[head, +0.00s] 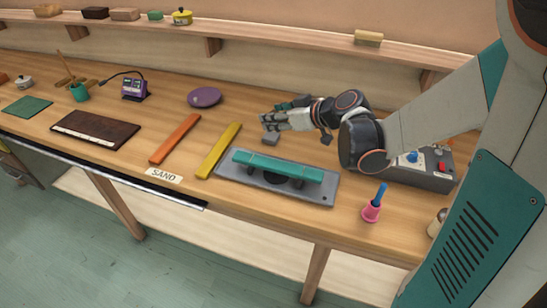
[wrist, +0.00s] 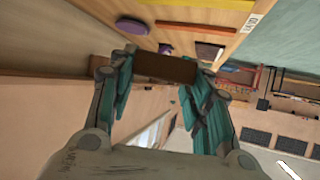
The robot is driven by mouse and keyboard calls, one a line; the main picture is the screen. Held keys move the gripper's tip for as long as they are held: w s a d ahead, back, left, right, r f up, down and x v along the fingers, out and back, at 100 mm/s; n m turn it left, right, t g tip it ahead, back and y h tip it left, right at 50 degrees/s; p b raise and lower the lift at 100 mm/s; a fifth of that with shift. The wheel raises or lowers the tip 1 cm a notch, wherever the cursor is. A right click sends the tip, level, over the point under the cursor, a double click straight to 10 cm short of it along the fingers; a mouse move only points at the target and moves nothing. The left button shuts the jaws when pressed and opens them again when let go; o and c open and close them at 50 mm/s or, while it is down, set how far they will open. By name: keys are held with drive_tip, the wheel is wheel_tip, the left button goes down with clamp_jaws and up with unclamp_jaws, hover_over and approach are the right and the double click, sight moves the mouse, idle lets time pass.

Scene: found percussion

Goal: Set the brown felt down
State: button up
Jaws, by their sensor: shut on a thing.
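In the wrist view, the brown felt (wrist: 165,67) is a plain brown block between the two teal fingers of my gripper (wrist: 164,72). My gripper is shut on it, with a finger at each end. In the head view, my gripper (head: 272,122) is low over the wooden bench (head: 230,103), right of the purple disc and behind the teal bar. The felt cannot be made out there, and I cannot tell whether it touches the bench.
Near my gripper are a purple disc (head: 204,97), a yellow bar (head: 218,151), an orange bar (head: 175,138) and a grey plate (head: 314,193) with a teal bar (head: 277,166). A dark brown board (head: 95,128) lies left. Bare bench lies between disc and gripper.

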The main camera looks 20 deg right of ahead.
sight(279, 165)
drive_tip(key=r+n+g+y, duration=0.1)
drive_tip(key=s+r+n+g+y, duration=0.1)
drive_tip(key=r+n, duration=0.1)
drive_tip(key=s+r+n+g+y, duration=0.1)
drive_tip(key=r, duration=0.1)
drive_tip(key=shift+d+n+y, duration=0.2)
drive_tip(key=shift+n+y, duration=0.1)
wheel_tip(279, 165, down, 20)
drive_tip(key=b, duration=0.7)
drive_tip(key=shift+r, duration=0.2)
drive_tip(key=shift+f+b, duration=0.2)
drive_tip(key=shift+b, duration=0.15)
drive_tip(key=o, duration=0.8)
drive_tip(key=shift+o, duration=0.2)
